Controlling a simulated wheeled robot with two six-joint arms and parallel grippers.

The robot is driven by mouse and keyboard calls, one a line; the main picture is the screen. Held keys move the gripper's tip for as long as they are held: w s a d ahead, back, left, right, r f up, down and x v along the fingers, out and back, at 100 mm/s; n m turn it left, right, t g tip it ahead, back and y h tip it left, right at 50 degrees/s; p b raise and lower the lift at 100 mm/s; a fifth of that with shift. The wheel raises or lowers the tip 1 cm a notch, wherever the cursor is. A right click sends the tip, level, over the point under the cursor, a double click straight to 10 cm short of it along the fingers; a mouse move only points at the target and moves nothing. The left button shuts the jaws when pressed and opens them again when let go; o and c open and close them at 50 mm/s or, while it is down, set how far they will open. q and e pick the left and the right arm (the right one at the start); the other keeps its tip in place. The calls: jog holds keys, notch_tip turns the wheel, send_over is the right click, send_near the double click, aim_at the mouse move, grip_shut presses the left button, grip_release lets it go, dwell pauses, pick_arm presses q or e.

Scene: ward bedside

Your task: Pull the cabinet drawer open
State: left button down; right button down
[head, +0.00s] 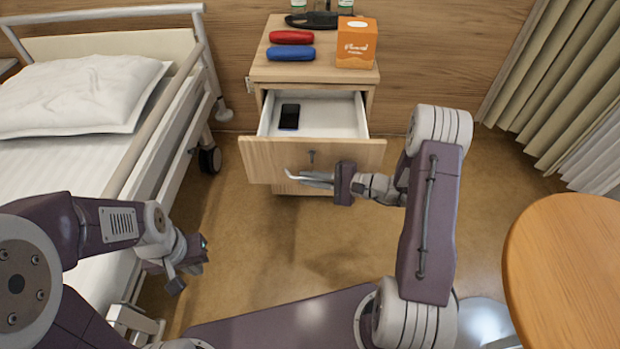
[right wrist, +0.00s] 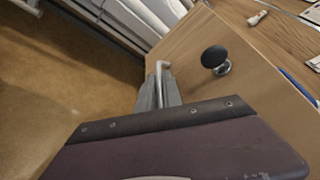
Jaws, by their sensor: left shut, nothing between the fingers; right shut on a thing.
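The bedside cabinet (head: 270,70) stands against the wall in the head view. Its drawer (head: 255,160) is pulled well out, with a white interior and a dark phone (head: 289,117) lying inside. A dark round knob (head: 311,154) sits on the drawer front; it also shows in the right wrist view (right wrist: 214,57). Below it is a pale bent bar handle (head: 291,175). My right gripper (head: 316,179) is shut on this handle, and its fingers hide part of it. The bent end shows in the right wrist view (right wrist: 163,66). My left gripper (head: 188,274) is shut and empty, low beside the bed.
On the cabinet top are a red case (head: 291,37), a blue case (head: 290,54), an orange box (head: 356,43) and a dark item. A bed (head: 130,165) stands at left. A round wooden table (head: 570,260) is at right. Floor (head: 260,245) before the drawer is clear.

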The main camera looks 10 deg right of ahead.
jog(key=c, duration=1.8)
grip_release()
jog(key=shift+w, duration=0.1)
jog(key=p+v, duration=0.3)
jog(key=v, duration=0.6)
